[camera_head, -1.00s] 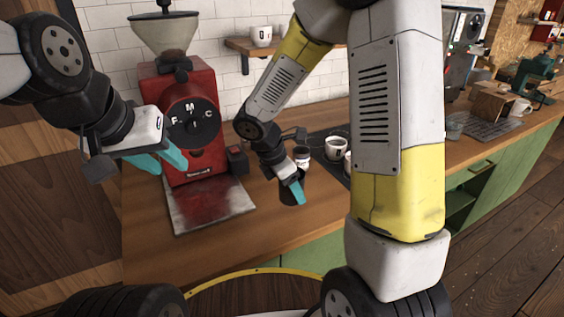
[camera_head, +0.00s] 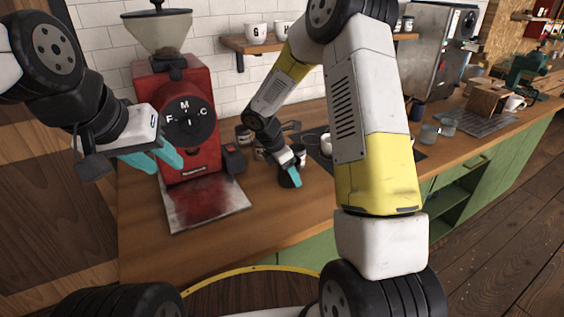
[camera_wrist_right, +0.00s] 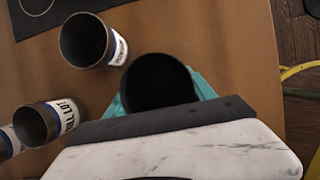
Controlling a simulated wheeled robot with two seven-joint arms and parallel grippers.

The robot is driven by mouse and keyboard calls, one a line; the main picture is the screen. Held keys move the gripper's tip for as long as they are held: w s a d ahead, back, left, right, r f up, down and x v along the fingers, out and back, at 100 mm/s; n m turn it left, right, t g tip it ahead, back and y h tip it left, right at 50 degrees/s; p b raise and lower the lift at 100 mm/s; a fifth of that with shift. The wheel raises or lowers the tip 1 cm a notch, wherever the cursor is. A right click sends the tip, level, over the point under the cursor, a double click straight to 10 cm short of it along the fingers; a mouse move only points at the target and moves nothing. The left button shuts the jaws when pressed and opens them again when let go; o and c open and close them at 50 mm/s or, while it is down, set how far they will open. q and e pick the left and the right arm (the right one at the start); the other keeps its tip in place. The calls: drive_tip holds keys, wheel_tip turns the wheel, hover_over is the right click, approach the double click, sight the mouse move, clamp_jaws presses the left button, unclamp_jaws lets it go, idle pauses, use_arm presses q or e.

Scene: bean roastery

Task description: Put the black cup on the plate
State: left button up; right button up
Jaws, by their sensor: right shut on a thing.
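The black cup (camera_head: 285,180) is in my right gripper (camera_head: 293,177), low over the wooden counter, partly hidden by the fingers. In the right wrist view the teal fingers are around the cup (camera_wrist_right: 157,82), and its dark open mouth faces the camera. I cannot tell whether its base touches the counter. My left gripper (camera_head: 152,160) is open and empty in front of the red grinder, away from the cup. I cannot make out a plate in any view; my right arm hides part of the counter.
Labelled tins stand beside the held cup; one is close by (camera_wrist_right: 90,40) and another (camera_wrist_right: 45,122) is further left. The red grinder (camera_head: 180,125) and its metal tray (camera_head: 205,203) are at left.

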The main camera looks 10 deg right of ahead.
drive_tip(key=shift+f, duration=0.1)
drive_tip(key=o, duration=1.5)
